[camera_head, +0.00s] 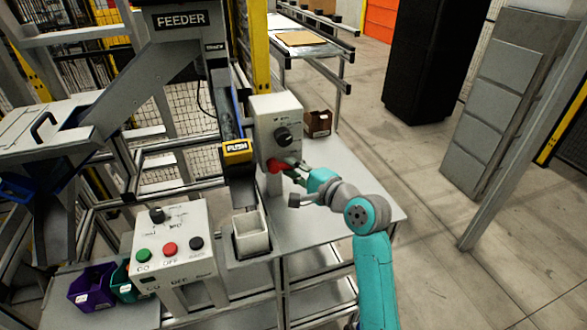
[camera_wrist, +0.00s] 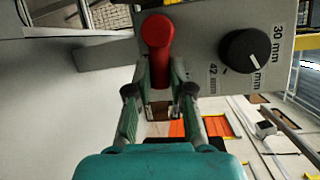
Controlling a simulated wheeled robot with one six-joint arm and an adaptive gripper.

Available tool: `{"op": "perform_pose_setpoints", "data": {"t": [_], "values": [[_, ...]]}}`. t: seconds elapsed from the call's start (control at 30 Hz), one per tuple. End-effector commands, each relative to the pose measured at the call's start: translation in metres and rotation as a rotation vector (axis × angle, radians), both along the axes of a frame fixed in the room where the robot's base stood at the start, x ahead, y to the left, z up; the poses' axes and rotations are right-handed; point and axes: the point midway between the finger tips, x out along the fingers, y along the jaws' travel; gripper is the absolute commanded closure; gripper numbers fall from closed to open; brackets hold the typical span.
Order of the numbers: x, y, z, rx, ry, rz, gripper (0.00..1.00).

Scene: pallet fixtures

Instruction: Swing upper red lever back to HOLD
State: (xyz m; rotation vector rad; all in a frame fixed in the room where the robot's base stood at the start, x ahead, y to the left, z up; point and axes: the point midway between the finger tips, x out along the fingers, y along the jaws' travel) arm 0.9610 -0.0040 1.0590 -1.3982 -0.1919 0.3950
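A red lever (camera_head: 275,166) is on the lower front of the grey control box (camera_head: 263,112), below a black knob. The wrist view shows it close up as a rounded red handle (camera_wrist: 157,33) at the top middle. My gripper (camera_head: 293,171) is at the lever from the right. In the wrist view the fingertips of my gripper (camera_wrist: 159,75) stand a little apart, one on each side of the lever's near end. I cannot tell whether they press on it. No HOLD marking is readable.
The black knob (camera_wrist: 246,51) sits right of the lever, with 30 mm and 42 mm labels. A yellow PUSH block (camera_head: 236,150) is left of the box. A button panel (camera_head: 174,250) stands lower left. A brown bin (camera_head: 318,123) is behind. The table's right side is clear.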

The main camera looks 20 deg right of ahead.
Motion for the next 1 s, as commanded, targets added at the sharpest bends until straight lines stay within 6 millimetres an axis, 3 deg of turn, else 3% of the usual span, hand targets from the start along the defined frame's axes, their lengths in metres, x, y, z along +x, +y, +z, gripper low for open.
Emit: {"op": "perform_pose_setpoints", "data": {"t": [0.57, 0.6, 0.67, 1.0], "values": [[-0.0002, 0.0004, 0.006, -0.14, 0.0, 0.001, 1.0], [-0.0002, 0.0004, 0.0061, -0.14, 0.0, 0.001, 0.71], [-0.0002, 0.0004, 0.0061, -0.14, 0.0, 0.001, 0.56], [-0.0015, -0.0005, 0.0061, -0.139, 0.0, 0.0, 0.54]]}}
